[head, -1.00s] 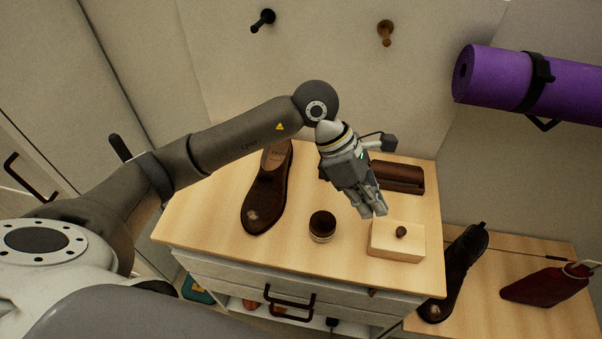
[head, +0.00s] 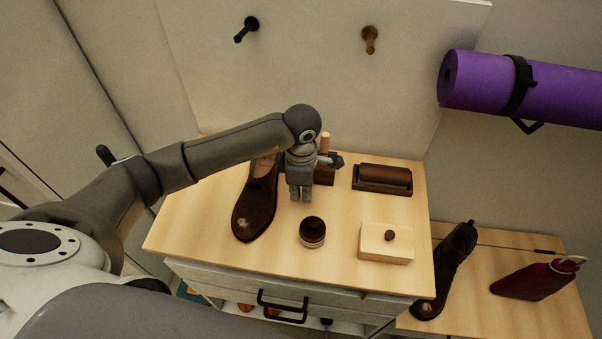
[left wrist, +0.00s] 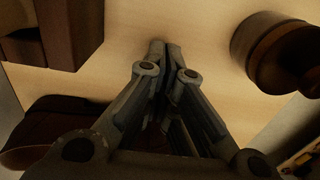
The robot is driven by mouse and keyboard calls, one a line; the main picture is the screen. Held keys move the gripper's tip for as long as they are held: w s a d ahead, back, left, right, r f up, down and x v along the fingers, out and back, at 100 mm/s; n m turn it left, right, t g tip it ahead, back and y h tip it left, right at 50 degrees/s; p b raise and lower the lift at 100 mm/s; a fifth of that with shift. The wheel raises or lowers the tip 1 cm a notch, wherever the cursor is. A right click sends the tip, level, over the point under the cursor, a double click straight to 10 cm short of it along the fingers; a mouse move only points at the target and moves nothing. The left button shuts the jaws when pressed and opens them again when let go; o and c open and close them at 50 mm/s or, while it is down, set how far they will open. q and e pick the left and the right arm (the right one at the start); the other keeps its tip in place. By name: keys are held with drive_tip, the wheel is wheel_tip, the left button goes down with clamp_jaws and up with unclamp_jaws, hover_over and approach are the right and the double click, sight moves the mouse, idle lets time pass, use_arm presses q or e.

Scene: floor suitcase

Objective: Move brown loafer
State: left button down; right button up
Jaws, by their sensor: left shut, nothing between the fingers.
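The brown loafer (head: 254,210) lies on the light wooden cabinet top in the head view, toe toward the front edge. My left arm passes over its heel end and hides part of it. A dark brown shape at the lower left of the left wrist view (left wrist: 62,118) appears to be part of the loafer. My left gripper (head: 300,197) points down just right of the loafer, shut and empty, apart from it. Its closed fingers also show in the left wrist view (left wrist: 166,50). My right gripper is not in view.
A dark round jar (head: 312,233) stands in front of the gripper, with a brown block (head: 325,175) behind it.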

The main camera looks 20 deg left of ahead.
use_arm(q)
drive_tip(key=a, duration=0.2)
drive_tip(key=s+a+p, duration=0.1)
drive_tip(key=a, duration=0.1)
drive_tip(key=shift+r, duration=0.15)
drive_tip(key=shift+d, duration=0.1)
drive_tip(key=s+a+b, duration=0.1)
drive_tip(key=a+b, duration=0.1)
drive_tip(key=a, duration=0.3)
drive_tip(key=s+a+b, duration=0.1)
drive_tip(key=a+b, duration=0.1)
drive_tip(key=a, duration=0.3)
drive_tip(key=s+a+b, duration=0.2)
drive_tip(key=a+b, duration=0.1)
drive_tip(key=a, duration=0.3)
drive_tip(key=shift+d, duration=0.1)
